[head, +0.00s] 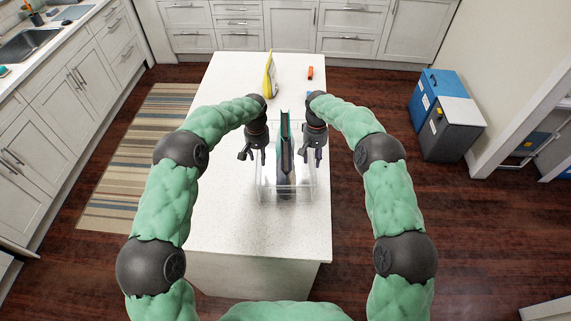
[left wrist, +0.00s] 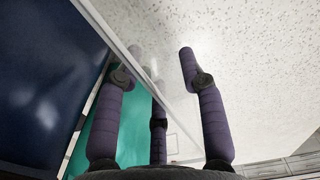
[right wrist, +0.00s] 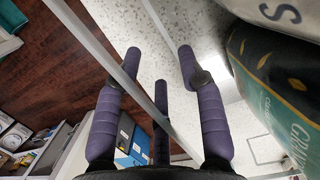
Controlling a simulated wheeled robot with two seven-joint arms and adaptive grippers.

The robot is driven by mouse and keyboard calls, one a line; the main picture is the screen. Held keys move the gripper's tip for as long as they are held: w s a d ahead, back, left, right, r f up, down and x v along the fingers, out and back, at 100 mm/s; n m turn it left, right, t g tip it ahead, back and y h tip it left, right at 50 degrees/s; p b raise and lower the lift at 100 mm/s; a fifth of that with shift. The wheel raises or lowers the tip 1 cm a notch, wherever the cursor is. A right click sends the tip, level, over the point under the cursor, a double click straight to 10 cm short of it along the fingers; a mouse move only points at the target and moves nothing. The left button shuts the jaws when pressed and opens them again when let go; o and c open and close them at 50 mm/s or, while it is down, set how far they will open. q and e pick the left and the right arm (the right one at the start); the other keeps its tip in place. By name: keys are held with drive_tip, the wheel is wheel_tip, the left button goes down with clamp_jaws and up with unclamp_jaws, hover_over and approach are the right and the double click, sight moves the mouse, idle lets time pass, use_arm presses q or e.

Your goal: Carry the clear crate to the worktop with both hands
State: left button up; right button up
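The clear crate (head: 300,190) sits on the white worktop (head: 230,215) of the island, near its front edge. Upright dark and green packages (head: 284,165) stand inside it. My left gripper (head: 251,154) is at the crate's left wall, fingers spread; in the left wrist view the clear wall's rim (left wrist: 128,52) passes between the fingers. My right gripper (head: 313,155) is at the right wall, also spread; in the right wrist view a clear rim (right wrist: 88,42) runs between its fingers. I cannot tell whether any finger touches the walls.
A yellow packet (head: 269,76) and a small orange item (head: 310,73) stand at the island's far end. Blue and grey bins (head: 450,120) stand on the floor at right. The worktop left of the crate is clear. A striped rug (head: 135,150) lies at left.

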use_arm(q)
clamp_jaws()
use_arm(e)
clamp_jaws()
use_arm(q)
drive_tip(key=shift+r, duration=0.2)
use_arm(e)
drive_tip(key=shift+r, duration=0.2)
